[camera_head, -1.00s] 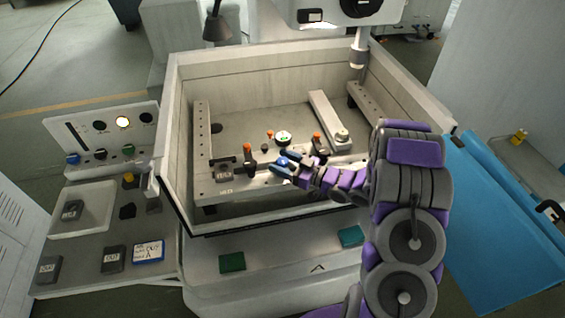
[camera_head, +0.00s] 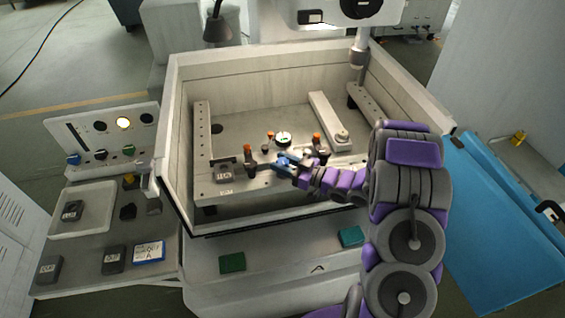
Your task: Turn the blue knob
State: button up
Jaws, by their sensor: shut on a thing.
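A small blue knob (camera_head: 284,160) sits on the front rail of the fixture inside the open machine tank. My gripper (camera_head: 284,163) comes in from the right and is shut on this knob. Another blue knob (camera_head: 73,159) is on the control panel at the far left, well away from my gripper.
A round dial (camera_head: 283,138) and orange-topped clamps (camera_head: 250,145) stand close around my gripper. The tank wall (camera_head: 260,220) rises in front. A grey block (camera_head: 224,171) lies on the rail at left. A side table (camera_head: 95,275) holds several blocks.

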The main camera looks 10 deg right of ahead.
jog(key=shift+d+r+n+g+y+p, duration=0.15)
jog(key=shift+n+g+y+p, duration=0.2)
jog(key=shift+p, duration=0.4)
jog(key=shift+n+g+y+p, duration=0.55)
jog(key=shift+n+g+p, duration=0.2)
jog(key=shift+g+p, duration=0.15)
jog(key=o, duration=1)
jog(key=shift+o, duration=0.2)
jog(key=v, duration=1.7)
jog(key=shift+w+d+p, duration=0.2)
jog(key=shift+d+p, duration=0.1)
jog(key=shift+p, duration=0.1)
